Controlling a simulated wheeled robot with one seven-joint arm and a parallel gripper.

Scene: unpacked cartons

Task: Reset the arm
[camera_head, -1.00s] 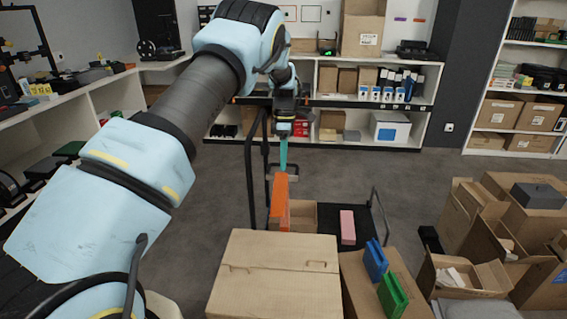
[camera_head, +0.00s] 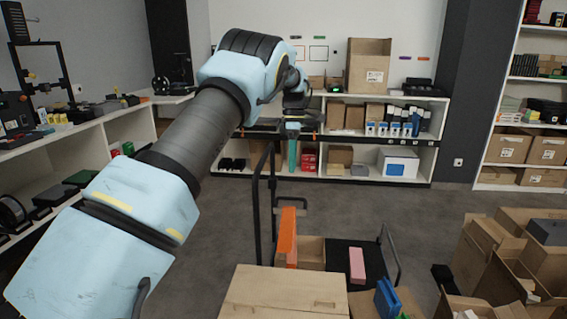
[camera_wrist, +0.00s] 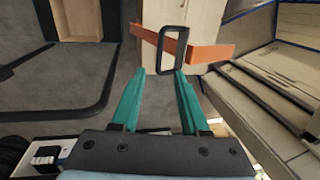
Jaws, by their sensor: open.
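My arm reaches forward across the head view. My gripper (camera_head: 292,170) hangs above the cart area with its teal fingers pointing down. In the wrist view the two fingers (camera_wrist: 160,73) are spread apart with nothing held between them. An orange flat object (camera_head: 288,238) stands upright below the gripper, apart from it. It also shows in the wrist view as an orange bar (camera_wrist: 205,53), partly behind a dark loop-shaped handle (camera_wrist: 172,28).
A black cart (camera_head: 337,257) carries a pink box (camera_head: 357,265), with an upright black rail (camera_head: 255,205) left of the gripper. A blue item (camera_head: 386,298) and open cartons (camera_head: 490,260) are at right. Grey floor (camera_head: 420,210) is clear behind.

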